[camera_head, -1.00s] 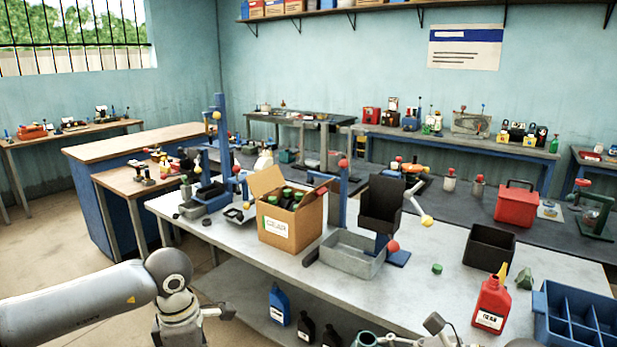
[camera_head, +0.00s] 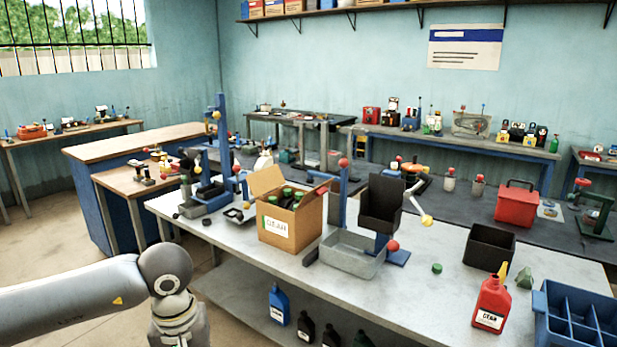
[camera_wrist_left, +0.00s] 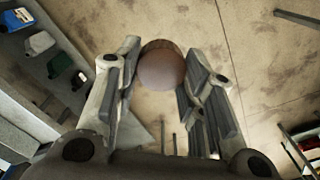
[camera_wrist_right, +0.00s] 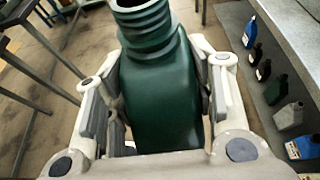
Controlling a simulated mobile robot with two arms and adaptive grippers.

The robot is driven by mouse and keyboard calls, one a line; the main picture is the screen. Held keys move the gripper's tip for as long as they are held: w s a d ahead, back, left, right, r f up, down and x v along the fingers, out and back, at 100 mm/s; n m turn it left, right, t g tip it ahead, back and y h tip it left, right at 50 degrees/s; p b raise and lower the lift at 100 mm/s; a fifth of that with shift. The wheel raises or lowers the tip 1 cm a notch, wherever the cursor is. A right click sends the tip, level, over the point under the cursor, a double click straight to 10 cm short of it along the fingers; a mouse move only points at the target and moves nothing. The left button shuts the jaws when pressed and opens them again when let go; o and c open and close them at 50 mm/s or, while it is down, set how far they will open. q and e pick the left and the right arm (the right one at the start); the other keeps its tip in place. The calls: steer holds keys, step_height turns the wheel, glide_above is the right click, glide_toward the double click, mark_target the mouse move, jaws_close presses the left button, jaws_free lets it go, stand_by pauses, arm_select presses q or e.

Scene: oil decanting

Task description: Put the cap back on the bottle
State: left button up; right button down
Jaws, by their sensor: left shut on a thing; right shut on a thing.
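In the right wrist view my right gripper (camera_wrist_right: 160,105) is shut on a dark green bottle (camera_wrist_right: 160,85). The bottle's threaded neck (camera_wrist_right: 142,20) is bare and points to the top of the picture. In the left wrist view my left gripper (camera_wrist_left: 163,90) is shut on a round brown cap (camera_wrist_left: 162,68), held at its fingertips. The floor shows behind it. Neither gripper's fingers show in the head view. A small green cap (camera_head: 437,268) lies on the grey bench.
The grey bench (camera_head: 410,290) holds an open cardboard box (camera_head: 306,225), a grey tray (camera_head: 345,260), a black bin (camera_head: 488,246), a red bottle (camera_head: 491,302) and a blue divided crate (camera_head: 545,330). Several bottles stand on the shelf below, including a blue one (camera_head: 279,303).

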arm_select(q)
steer(key=m, duration=0.3)
steer(key=shift+s+r, duration=0.3)
steer(key=shift+s, duration=0.1)
arm_select(e)
steer(key=shift+s+d+m+t, duration=0.3)
steer(key=shift+s+d+t, duration=0.15)
steer(key=shift+d, duration=0.25)
steer(key=w+a+f+n+g+y, duration=0.2)
steer(key=a+n+g, duration=0.6)
steer(key=a, duration=0.6)
steer(key=shift+g, duration=0.55)
